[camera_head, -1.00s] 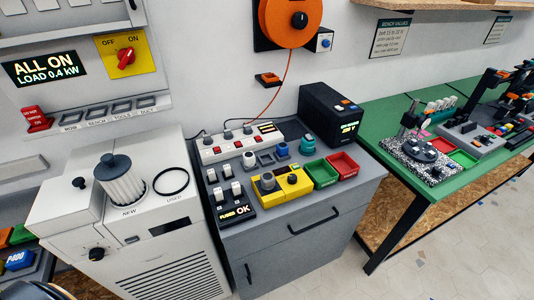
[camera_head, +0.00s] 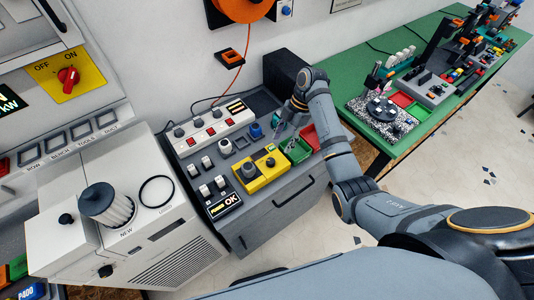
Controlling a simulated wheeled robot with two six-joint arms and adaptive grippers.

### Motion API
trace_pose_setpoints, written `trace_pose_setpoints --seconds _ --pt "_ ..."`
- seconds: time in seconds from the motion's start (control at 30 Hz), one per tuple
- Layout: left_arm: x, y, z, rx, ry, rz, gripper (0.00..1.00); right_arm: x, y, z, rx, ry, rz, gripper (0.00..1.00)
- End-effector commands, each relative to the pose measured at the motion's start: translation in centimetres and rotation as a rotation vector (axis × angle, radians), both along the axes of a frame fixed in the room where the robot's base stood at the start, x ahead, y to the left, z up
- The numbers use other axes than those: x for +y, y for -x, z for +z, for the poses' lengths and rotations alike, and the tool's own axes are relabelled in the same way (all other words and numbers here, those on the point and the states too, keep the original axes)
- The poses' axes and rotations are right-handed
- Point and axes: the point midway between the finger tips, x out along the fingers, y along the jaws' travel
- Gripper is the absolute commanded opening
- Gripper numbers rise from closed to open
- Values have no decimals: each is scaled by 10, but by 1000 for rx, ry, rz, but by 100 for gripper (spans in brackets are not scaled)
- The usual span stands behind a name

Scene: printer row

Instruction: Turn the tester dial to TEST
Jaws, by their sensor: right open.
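The yellow tester (camera_head: 262,181) sits on the grey cabinet top. A grey round socket (camera_head: 249,169) is at its left, and a small dark dial (camera_head: 270,161) is at its right. The setting of the dial is too small to read. My right gripper (camera_head: 286,137) is open and empty, pointing down over the cabinet top. It is just behind and to the right of the tester, apart from the dial, near the green bin. My left gripper is out of view.
The green bin (camera_head: 297,152) and red bin (camera_head: 311,137) stand right of the tester. A white filter unit (camera_head: 150,235) is further left.

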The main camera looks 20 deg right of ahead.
Motion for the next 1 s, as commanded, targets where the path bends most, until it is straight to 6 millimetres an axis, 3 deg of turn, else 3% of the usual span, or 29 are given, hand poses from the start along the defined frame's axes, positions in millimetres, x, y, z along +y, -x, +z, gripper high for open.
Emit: trace_pose_setpoints --seconds 0.1,0.23,0.4,0.53,0.63,0.8,1.0 --pt "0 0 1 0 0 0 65 2 -6 11 -10 -28 73 53" --pt "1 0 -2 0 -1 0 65 3 -6 8 -10 -30 82 53" --pt "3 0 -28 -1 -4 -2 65 12 -2 -22 -9 -30 80 53" --pt "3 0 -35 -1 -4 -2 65 22 2 -44 -8 -30 79 53" --pt "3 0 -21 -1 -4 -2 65 29 5 -55 -6 -29 77 53" --pt "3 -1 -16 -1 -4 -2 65 37 7 -78 -9 -28 76 53" --pt "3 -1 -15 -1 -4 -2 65 40 8 -87 -10 -27 77 53"
